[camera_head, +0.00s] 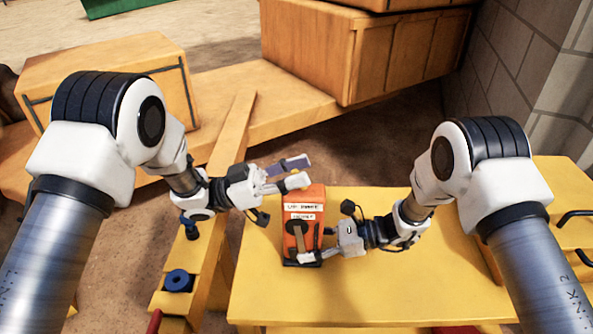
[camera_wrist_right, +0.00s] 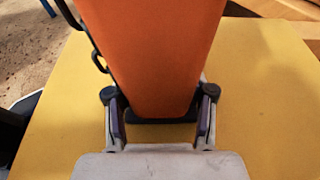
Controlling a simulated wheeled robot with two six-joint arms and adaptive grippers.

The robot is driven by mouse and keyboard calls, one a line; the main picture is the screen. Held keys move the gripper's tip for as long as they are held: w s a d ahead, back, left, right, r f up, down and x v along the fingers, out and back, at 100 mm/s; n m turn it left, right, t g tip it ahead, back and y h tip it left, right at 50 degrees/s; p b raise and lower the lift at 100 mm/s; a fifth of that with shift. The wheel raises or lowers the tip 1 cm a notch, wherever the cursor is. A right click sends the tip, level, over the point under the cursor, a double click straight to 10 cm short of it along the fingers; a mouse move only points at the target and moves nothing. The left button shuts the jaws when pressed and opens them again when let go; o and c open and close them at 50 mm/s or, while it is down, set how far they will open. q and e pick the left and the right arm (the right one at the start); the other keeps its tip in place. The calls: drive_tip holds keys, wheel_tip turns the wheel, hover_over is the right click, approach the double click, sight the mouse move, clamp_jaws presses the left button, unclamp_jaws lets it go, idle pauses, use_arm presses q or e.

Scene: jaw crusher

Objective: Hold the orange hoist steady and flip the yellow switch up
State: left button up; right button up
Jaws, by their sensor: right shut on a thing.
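The orange hoist (camera_head: 305,205) stands upright on the yellow table, with white labels near its top. A tan-yellow lever, probably the switch (camera_head: 299,242), shows on its front face; its exact position is hard to read. My right gripper (camera_head: 318,245) is shut on the hoist's lower part from the right. The right wrist view shows the orange body (camera_wrist_right: 152,55) between the two fingers (camera_wrist_right: 160,128). My left gripper (camera_head: 303,172) is open and empty beside the hoist's top, its fingers pointing right. I cannot tell whether it touches the hoist.
The yellow table (camera_head: 370,285) has free room in front and to the right of the hoist. A yellow beam with a blue round part (camera_head: 178,280) runs along the left. Wooden crates (camera_head: 365,55) stand behind, and a block wall (camera_head: 525,75) is at the right.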

use_arm(q)
drive_tip(key=v, duration=1.1)
drive_tip(key=shift+a+f, duration=0.2)
drive_tip(key=shift+a, duration=0.15)
use_arm(e)
drive_tip(key=o, duration=0.9)
